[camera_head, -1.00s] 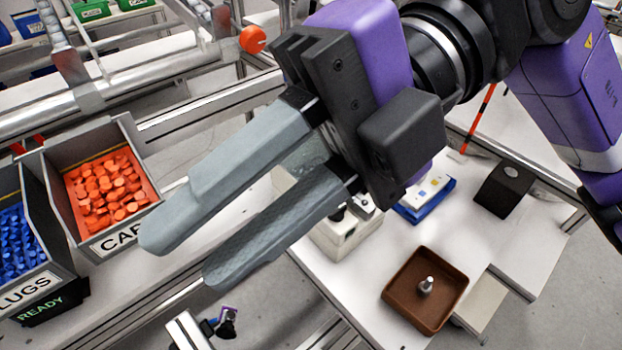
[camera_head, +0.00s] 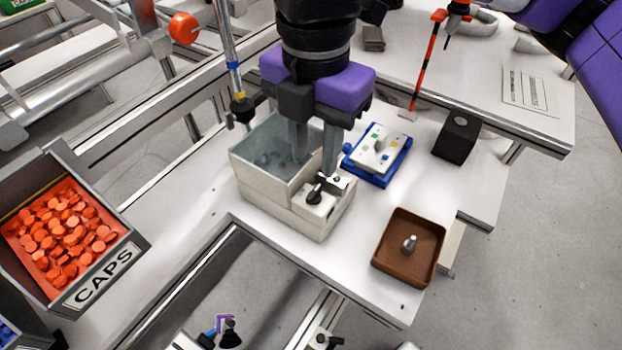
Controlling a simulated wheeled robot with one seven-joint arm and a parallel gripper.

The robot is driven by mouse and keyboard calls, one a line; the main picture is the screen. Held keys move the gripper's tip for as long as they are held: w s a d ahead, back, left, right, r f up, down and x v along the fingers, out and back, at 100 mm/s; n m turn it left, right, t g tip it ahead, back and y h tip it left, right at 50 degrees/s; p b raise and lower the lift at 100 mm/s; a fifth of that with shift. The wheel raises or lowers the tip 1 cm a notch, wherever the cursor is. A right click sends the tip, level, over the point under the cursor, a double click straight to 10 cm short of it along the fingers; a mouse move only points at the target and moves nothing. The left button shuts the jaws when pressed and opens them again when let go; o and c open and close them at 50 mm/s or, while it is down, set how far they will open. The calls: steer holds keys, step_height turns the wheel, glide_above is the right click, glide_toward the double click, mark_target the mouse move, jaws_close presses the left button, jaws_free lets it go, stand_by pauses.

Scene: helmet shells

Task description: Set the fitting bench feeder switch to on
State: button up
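The bench feeder (camera_head: 262,190) is a pale box with a clear-walled bin on top, standing on the white bench. On its front right part is a black switch knob (camera_head: 314,194) on a light plate, beside a small metal bracket (camera_head: 336,181). I cannot read the switch's setting. My gripper (camera_head: 314,165) points down over the feeder with its two grey fingers apart and nothing seen between them. One finger is at the bin's right side; the other comes down just behind the bracket. Whether either touches the feeder is unclear.
A blue tray (camera_head: 378,156) with a white plate lies right of the feeder. A brown tray (camera_head: 408,248) with a metal peg is at front right, a black block (camera_head: 457,137) farther back. A bin of orange caps (camera_head: 65,235) stands left.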

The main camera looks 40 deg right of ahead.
mark_target(314, 191)
steer(key=shift+f+p, duration=0.45)
steer(key=shift+f, duration=3.15)
jaws_close()
